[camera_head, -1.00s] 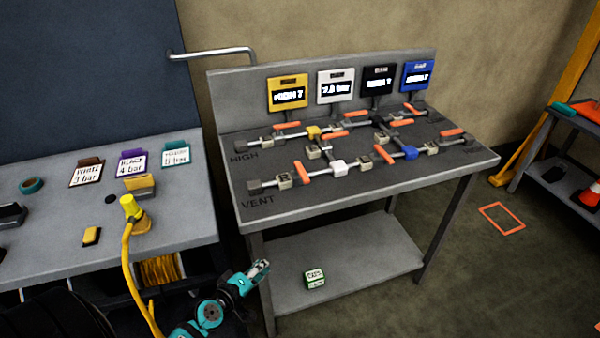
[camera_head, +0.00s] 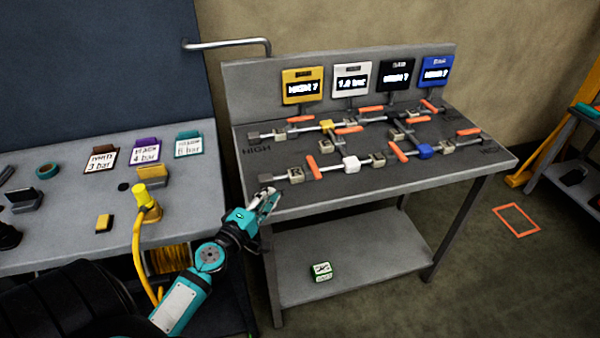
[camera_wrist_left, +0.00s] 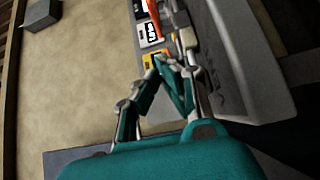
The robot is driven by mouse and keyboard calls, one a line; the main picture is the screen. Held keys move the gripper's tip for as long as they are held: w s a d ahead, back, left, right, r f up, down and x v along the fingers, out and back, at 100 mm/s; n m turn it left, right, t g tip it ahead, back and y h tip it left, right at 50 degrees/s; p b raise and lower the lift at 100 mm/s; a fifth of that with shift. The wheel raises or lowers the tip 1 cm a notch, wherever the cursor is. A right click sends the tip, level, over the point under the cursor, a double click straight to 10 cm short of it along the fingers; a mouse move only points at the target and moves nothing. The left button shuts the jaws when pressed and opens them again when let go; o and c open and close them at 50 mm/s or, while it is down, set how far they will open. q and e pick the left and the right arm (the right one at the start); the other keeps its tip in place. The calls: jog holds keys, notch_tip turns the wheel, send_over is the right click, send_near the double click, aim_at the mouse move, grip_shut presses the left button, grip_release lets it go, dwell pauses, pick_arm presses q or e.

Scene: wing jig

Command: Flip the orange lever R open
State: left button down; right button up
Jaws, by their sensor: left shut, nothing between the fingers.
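The block marked R (camera_head: 296,175) sits on the lower pipe run at the left front of the grey bench. The orange lever R (camera_head: 313,167) stands just right of that block, crosswise to the pipe. My left gripper (camera_head: 272,196) is shut and empty, at the bench's front left edge, below and left of the R block and apart from the lever. My right gripper is not in view.
Yellow, white, black and blue gauges (camera_head: 437,71) line the back. A side table (camera_head: 60,215) with cards and a yellow hose (camera_head: 137,240) stands left. A green-white box (camera_head: 321,271) sits on the lower shelf.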

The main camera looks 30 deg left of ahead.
pick_arm(q)
jog(key=p, duration=0.2)
send_near(309, 163)
jog(key=w+a, duration=0.2)
jog(key=a, duration=0.1)
jog(key=shift+w+r, duration=0.1)
jog(key=shift+w, duration=0.2)
jog(key=shift+w+d, duration=0.8)
jog(key=shift+d, duration=0.05)
jog(key=shift+w+d, duration=0.4)
